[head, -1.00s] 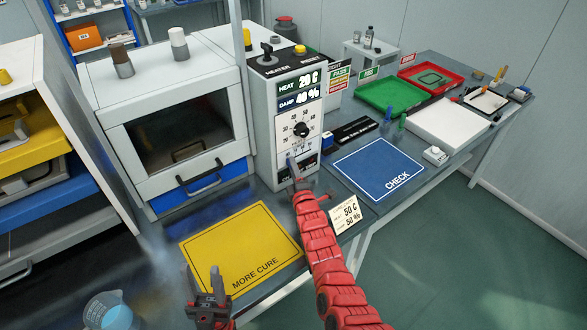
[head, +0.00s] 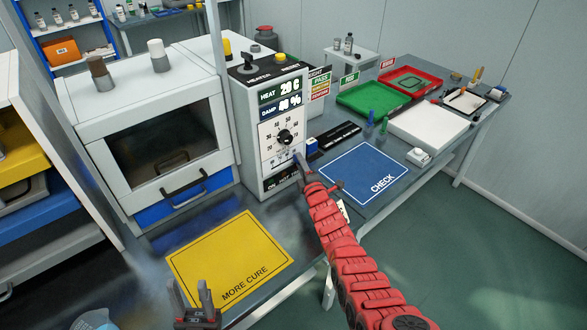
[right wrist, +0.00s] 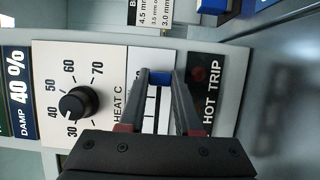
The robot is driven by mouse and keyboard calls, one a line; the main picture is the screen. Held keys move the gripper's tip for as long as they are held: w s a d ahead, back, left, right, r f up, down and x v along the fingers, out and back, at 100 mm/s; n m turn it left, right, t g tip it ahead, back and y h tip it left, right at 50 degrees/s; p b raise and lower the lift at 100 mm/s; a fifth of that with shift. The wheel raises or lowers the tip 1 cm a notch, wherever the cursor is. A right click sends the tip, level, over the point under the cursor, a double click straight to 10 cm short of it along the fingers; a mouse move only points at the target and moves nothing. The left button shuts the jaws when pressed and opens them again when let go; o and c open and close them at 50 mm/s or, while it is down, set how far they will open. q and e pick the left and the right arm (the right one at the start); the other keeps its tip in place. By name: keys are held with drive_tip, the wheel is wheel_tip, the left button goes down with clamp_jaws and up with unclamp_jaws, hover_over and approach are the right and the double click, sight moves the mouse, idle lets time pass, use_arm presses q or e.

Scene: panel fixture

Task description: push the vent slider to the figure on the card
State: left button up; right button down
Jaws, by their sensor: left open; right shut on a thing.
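The control panel (head: 266,180) has displays reading heat 20 C and damp 40 %, a black dial (head: 285,137) and a slider scale below it. In the head view, my right gripper (head: 297,160) is at the panel's lower right. The card (head: 345,210) is mostly hidden by my right arm, its figures unreadable now. My left gripper (head: 195,303) is open and empty near the yellow mat.
The yellow MORE CURE mat (head: 228,258) lies in front of the oven cabinet (head: 160,130). The blue CHECK mat (head: 362,175) is right of the panel. Green (head: 372,100) and red (head: 412,82) trays and a white board (head: 430,122) stand further back right.

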drive_tip(key=shift+d, duration=0.15)
drive_tip(key=c, duration=1)
unclamp_jaws()
drive_tip(key=shift+r, duration=0.1)
drive_tip(key=o, duration=0.4)
drive_tip(key=shift+w, duration=0.15)
drive_tip(key=shift+p+v, duration=2.35)
drive_tip(key=shift+v, duration=6.4)
